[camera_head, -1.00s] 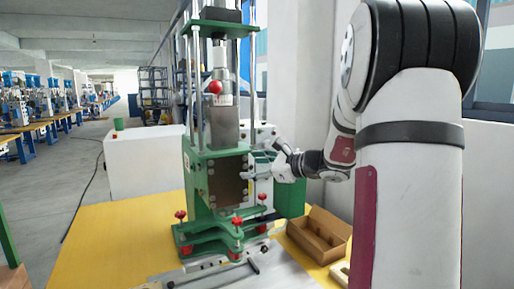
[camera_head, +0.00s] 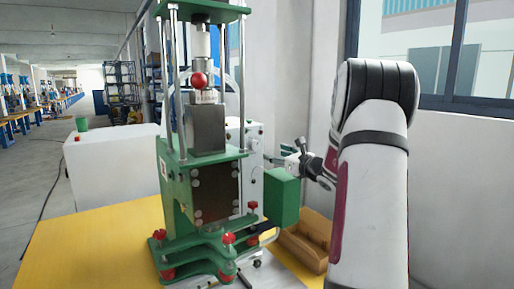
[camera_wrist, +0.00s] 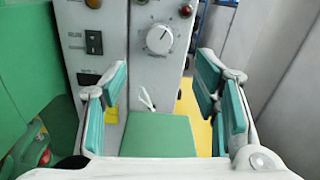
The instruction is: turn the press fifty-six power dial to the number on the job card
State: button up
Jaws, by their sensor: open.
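The power dial (camera_wrist: 159,39) is a round white knob with tick marks around it, on the front of a grey control panel (camera_wrist: 128,60). Its numbers are too small to read. The control box (camera_head: 252,150) stands behind the green press (camera_head: 200,180) in the head view; the dial cannot be made out there. My gripper (camera_wrist: 163,72) is open and empty, its green-padded fingers spread to either side below the dial and apart from it. In the head view my gripper (camera_head: 284,155) is small, right of the press. I cannot identify a job card in these frames.
The panel also bears a black rocker switch (camera_wrist: 94,42) and a red button (camera_wrist: 186,11). A green box (camera_head: 282,197) sits below my gripper, and its top lies between the fingers in the wrist view. A cardboard tray (camera_head: 306,243) lies on the yellow table (camera_head: 85,245).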

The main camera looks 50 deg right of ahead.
aim_at(256, 146)
jog(key=p+x, duration=0.1)
jog(key=x, duration=1)
jog(key=shift+w, duration=0.3)
jog(key=c, duration=1.2)
